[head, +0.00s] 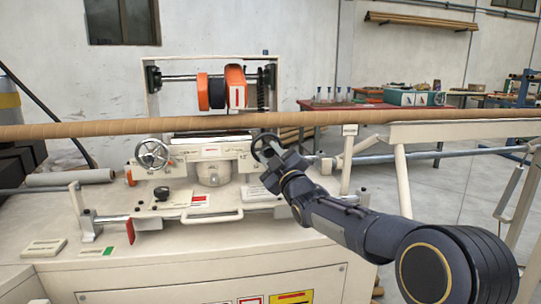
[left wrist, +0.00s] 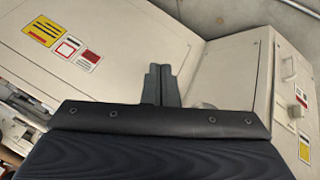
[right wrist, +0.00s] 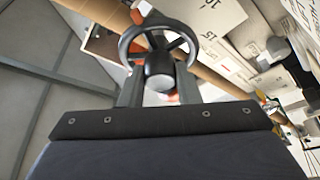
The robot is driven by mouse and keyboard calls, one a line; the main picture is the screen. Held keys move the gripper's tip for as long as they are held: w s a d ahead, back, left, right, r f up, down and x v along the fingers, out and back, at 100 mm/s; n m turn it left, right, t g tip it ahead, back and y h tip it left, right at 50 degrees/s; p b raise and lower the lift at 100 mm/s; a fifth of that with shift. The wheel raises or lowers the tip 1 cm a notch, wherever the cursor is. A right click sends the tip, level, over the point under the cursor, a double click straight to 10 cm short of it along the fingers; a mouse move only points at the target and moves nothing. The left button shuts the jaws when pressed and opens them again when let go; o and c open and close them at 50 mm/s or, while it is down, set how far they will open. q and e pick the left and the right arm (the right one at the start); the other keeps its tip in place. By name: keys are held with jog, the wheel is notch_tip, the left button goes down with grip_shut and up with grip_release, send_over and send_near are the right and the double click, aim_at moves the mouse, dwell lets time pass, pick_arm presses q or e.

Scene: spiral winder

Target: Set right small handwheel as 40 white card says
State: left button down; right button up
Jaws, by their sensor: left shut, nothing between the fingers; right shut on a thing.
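The right small handwheel (head: 266,146) is on the right side of the winder carriage. In the right wrist view the dark rim, spokes and round hub of this handwheel (right wrist: 159,68) are close ahead. My right gripper (head: 268,165) is at the wheel, its two fingers (right wrist: 159,92) on either side of the hub, shut on the handwheel. White cards with dark figures (right wrist: 222,52) show beyond the wheel, tilted; I cannot make out a 40. My left gripper (left wrist: 157,84) is shut and empty in the left wrist view, outside the head view.
A second handwheel (head: 152,154) is on the carriage's left side. A long brown tube (head: 90,130) crosses just above the carriage. An orange-and-black spool (head: 225,90) hangs above.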

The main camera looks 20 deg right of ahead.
jog(key=o, duration=1)
jog(key=shift+c, duration=0.2)
jog(key=v, duration=0.8)
jog(key=s+a+f+m+g+y, duration=0.1)
jog(key=s+a+f+m+g, duration=0.35)
jog(key=s+f, duration=0.5)
jog(key=s+a+f+m+g+y, duration=0.1)
jog(key=s+a+f+m+g, duration=0.2)
jog(key=s+f+g, duration=0.7)
jog(key=s+a+f+m+g+y, duration=0.1)
jog(key=s+a+f+m, duration=0.3)
jog(key=s, duration=1)
notch_tip(320, 180, up, 24)
jog(key=p, duration=2.5)
jog(key=shift+s+n, duration=0.35)
jog(key=shift+s, duration=0.05)
